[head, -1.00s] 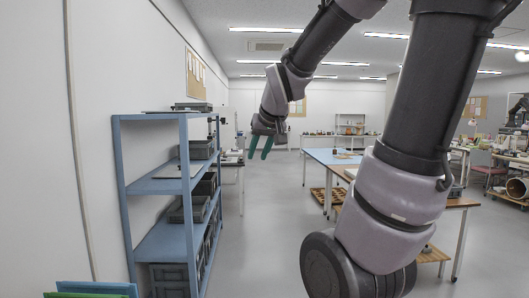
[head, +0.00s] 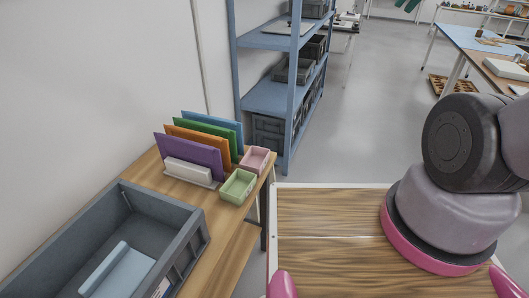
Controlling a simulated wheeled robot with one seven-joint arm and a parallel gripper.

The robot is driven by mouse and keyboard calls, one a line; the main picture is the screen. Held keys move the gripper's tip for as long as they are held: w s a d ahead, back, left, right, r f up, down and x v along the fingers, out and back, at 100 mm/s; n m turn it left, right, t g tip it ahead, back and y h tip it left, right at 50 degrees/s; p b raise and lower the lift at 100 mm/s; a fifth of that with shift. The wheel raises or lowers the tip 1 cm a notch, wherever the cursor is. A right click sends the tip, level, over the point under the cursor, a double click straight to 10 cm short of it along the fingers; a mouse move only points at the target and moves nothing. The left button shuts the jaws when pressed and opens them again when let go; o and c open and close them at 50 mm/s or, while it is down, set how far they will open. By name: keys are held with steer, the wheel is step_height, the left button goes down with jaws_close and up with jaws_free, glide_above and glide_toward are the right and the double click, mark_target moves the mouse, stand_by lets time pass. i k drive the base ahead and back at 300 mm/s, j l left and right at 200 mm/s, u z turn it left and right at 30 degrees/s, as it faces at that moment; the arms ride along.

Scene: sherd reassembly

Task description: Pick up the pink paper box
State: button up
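The pink paper box (head: 255,158) is a small, shallow open tray. It sits near the right end of a wooden side table (head: 233,226), behind a similar light green box (head: 238,186). Its inside looks empty.
Coloured folders (head: 190,152) stand upright in a white holder left of the pink box. A grey crate (head: 190,243) holding a pale blue item is at the front left. A blue shelf rack (head: 290,90) stands behind the table. Open floor (head: 365,120) lies right of the rack.

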mark_target(256, 160)
steer(key=i+l+u, duration=0.1)
steer(key=l, duration=0.3)
steer(key=i+l, duration=0.2)
steer(key=l, duration=0.25)
steer(key=i+l+u, duration=0.15)
steer(key=l, duration=0.25)
steer(key=i+l, duration=0.1)
steer(key=l, duration=0.35)
steer(key=i+j+u, duration=0.1)
steer(key=u, duration=1.4)
steer(key=i, duration=0.4)
